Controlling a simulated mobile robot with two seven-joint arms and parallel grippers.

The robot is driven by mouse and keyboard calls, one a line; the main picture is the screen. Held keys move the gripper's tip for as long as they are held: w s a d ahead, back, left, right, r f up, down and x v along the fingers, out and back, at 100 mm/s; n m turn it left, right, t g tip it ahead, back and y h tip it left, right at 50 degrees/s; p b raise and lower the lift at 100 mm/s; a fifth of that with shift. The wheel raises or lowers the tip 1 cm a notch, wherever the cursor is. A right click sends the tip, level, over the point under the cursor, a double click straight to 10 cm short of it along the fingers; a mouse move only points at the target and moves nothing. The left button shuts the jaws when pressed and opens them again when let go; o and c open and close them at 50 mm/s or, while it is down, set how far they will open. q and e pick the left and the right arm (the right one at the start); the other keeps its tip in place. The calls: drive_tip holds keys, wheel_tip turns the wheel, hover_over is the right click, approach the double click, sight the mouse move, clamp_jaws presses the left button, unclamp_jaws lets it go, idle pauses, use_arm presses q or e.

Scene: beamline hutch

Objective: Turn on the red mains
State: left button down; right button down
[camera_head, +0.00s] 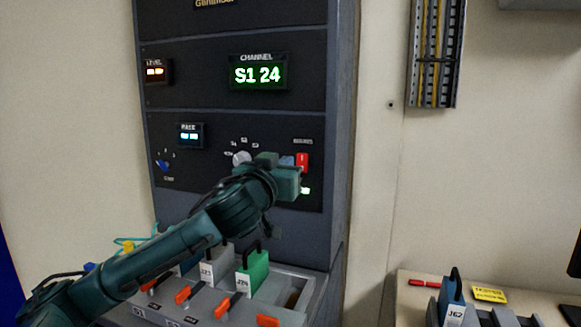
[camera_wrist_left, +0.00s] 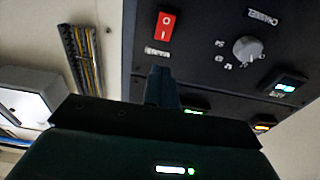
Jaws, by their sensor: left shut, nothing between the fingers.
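The red mains switch (camera_head: 302,161) is a small upright rocker at the right of the dark lower rack panel. It also shows in the left wrist view (camera_wrist_left: 160,30), with white I and O marks and a label beside it. Which side is pressed in is too small to tell. My left gripper (camera_head: 289,163) is shut and empty, just left of the switch in the head view and partly over the panel. In the left wrist view its fingers (camera_wrist_left: 161,86) point toward the panel, below the switch in the picture. Contact with it is not visible. My right gripper is not in view.
A knob (camera_head: 241,158) sits left of the switch. A lit green channel display (camera_head: 258,73) reads S1 24. Below the panel, a sloped shelf holds tagged blocks, including a green one (camera_head: 253,270), and orange levers. A side table (camera_head: 408,290) stands at the right.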

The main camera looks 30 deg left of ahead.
use_arm(q)
drive_tip(key=shift+r+b+v, duration=0.15)
drive_tip(key=shift+v, duration=0.75)
drive_tip(key=shift+r+b+v, duration=0.1)
drive_tip(key=shift+r+v, duration=0.1)
drive_tip(key=shift+v, duration=0.7)
drive_tip(key=shift+r+b+v, duration=0.15)
drive_tip(key=shift+v, duration=0.75)
drive_tip(key=shift+s, duration=0.1)
